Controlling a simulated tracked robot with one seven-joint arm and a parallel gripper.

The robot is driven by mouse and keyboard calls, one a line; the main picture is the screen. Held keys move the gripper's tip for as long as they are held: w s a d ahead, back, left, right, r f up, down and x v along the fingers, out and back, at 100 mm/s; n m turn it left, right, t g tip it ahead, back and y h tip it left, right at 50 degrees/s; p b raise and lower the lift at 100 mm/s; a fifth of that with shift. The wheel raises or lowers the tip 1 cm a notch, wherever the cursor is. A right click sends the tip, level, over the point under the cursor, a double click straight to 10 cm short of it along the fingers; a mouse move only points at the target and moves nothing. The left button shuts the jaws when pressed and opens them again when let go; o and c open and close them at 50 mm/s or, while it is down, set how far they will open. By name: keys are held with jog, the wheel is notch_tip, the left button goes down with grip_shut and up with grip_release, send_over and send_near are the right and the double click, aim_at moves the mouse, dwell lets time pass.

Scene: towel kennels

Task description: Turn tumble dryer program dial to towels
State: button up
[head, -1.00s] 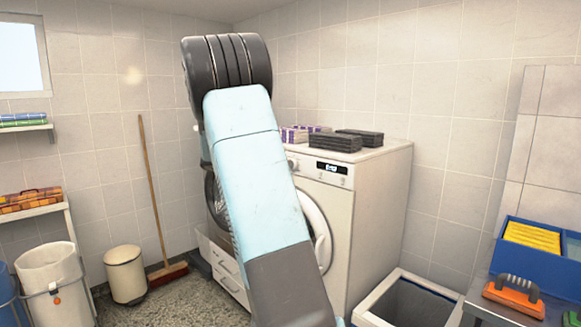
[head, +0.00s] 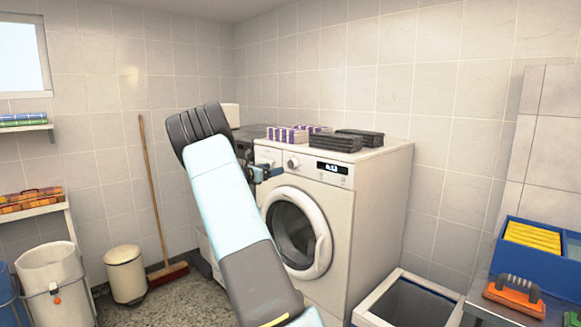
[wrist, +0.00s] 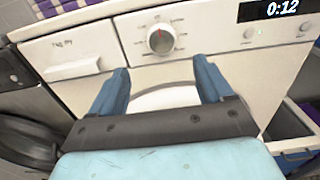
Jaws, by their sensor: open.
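The tumble dryer (head: 365,215) is a white front-loader with a round glass door and a lit display (head: 332,168). In the wrist view the display (wrist: 282,10) reads 0:12. The program dial (wrist: 160,39) is a round silvery knob with marks around it; I cannot read them or tell its setting. It also shows small in the head view (head: 292,163). My gripper (wrist: 160,70) is open and empty, its two blue fingers pointing at the panel. The dial lies between and beyond the fingertips, and the fingers appear apart from it.
Folded dark towels (head: 360,137) and purple-striped towels (head: 288,134) lie on top of the dryer. A second machine with a dark door (wrist: 25,140) stands on the left. An open bin (head: 405,300) stands at the dryer's right. A broom (head: 153,190) leans on the wall.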

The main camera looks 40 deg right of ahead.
aim_at(290, 165)
jog(key=d, duration=0.9)
jog(key=shift+w+d, duration=0.2)
jog(key=shift+w, duration=0.15)
jog(key=shift+a, duration=0.1)
jog(key=c, duration=1)
jog(key=shift+d+r, duration=0.2)
jog(key=shift+d, duration=0.15)
jog(key=shift+c, duration=0.2)
jog(key=shift+a+f+m, duration=0.25)
jog(key=shift+m, duration=0.05)
